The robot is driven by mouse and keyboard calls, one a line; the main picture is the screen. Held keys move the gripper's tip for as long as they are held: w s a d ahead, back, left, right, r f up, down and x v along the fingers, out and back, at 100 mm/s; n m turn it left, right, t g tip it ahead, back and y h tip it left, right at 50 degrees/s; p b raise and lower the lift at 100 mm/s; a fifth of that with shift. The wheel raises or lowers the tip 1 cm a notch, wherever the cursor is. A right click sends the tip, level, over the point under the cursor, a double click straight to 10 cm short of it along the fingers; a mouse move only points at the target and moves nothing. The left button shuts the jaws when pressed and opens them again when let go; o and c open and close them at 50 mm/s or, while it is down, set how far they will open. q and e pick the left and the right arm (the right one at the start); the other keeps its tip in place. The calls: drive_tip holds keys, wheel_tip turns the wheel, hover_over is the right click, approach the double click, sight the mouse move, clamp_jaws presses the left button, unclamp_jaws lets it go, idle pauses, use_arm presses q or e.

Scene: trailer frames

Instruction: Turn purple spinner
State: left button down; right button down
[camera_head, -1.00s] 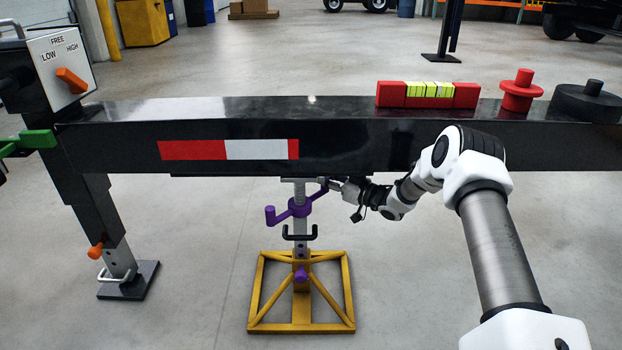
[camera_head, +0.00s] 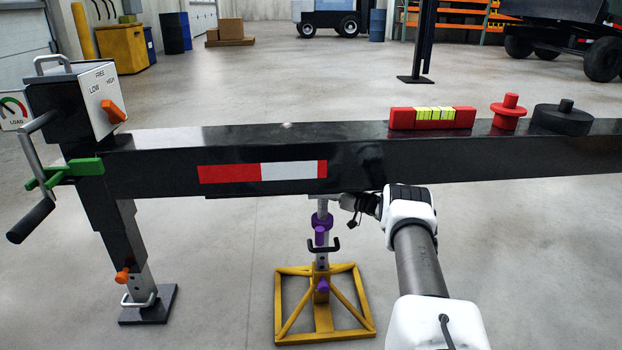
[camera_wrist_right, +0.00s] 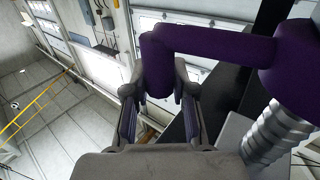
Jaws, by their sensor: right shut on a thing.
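The purple spinner (camera_head: 321,224) sits on the threaded post of the yellow jack stand (camera_head: 283,300), beneath the black beam (camera_head: 350,175). In the head view one purple handle points toward me. My right gripper (camera_head: 345,199) is at the post's right, just under the beam, its fingers partly hidden. In the right wrist view the spinner's arm (camera_wrist_right: 215,43) runs across the top, from the hub at right to a downturned grip. My right gripper (camera_wrist_right: 159,88) is shut on that grip, one finger on each side. My left gripper is not in view.
A red level (camera_head: 432,117), a red knobbed disc (camera_head: 508,113) and a black one (camera_head: 562,118) sit on the beam. At left stand a crank box (camera_head: 105,90) and a leg with an orange knob (camera_head: 122,275). Open floor surrounds the stand.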

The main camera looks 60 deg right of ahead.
drive_tip(key=shift+w+a+f, duration=0.1)
drive_tip(key=shift+w+a, duration=0.25)
drive_tip(key=shift+w, duration=0.05)
drive_tip(key=shift+a+f, duration=0.15)
drive_tip(key=c, duration=0.9)
unclamp_jaws()
drive_tip(key=shift+s+r, duration=0.2)
drive_tip(key=shift+s, duration=0.05)
drive_tip(key=s, duration=0.7)
drive_tip(key=shift+d+f, duration=0.1)
drive_tip(key=shift+d, duration=0.1)
